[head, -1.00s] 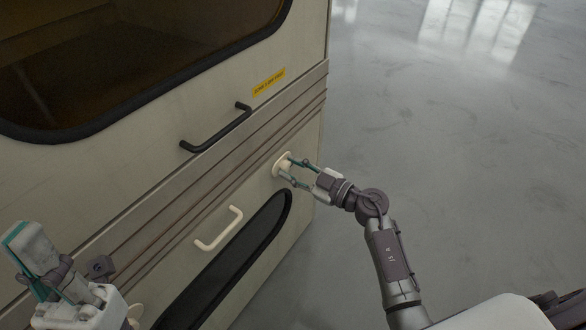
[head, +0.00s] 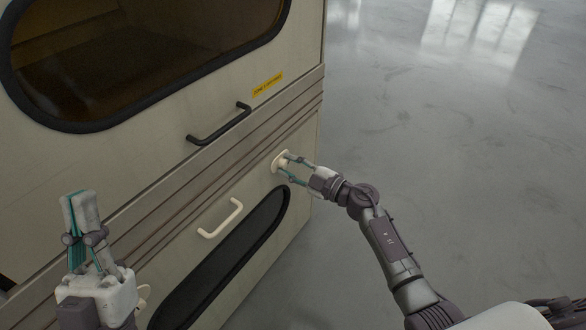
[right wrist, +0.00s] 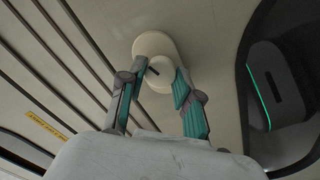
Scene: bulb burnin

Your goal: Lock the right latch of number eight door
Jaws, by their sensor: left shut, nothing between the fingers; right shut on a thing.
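The right latch (head: 281,161) is a cream round knob on the lower door (head: 262,176), near its upper right corner. In the right wrist view the latch (right wrist: 155,45) has a round base and a smaller knob with a dark slot mark. My right gripper (head: 285,166) is shut on this knob, with one finger on each side of it; the fingers also show in the right wrist view (right wrist: 160,88). My left gripper (head: 80,205) is shut and empty, pointing up in front of the cabinet at the lower left. A number on the lower door cannot be read.
The lower door has a cream handle (head: 221,218) and a dark oval window (head: 225,262). The upper door has a black handle (head: 220,124), a yellow label (head: 267,84) and a large window (head: 150,55). A cream part, partly hidden, shows beside my left gripper. Open floor (head: 450,150) lies right.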

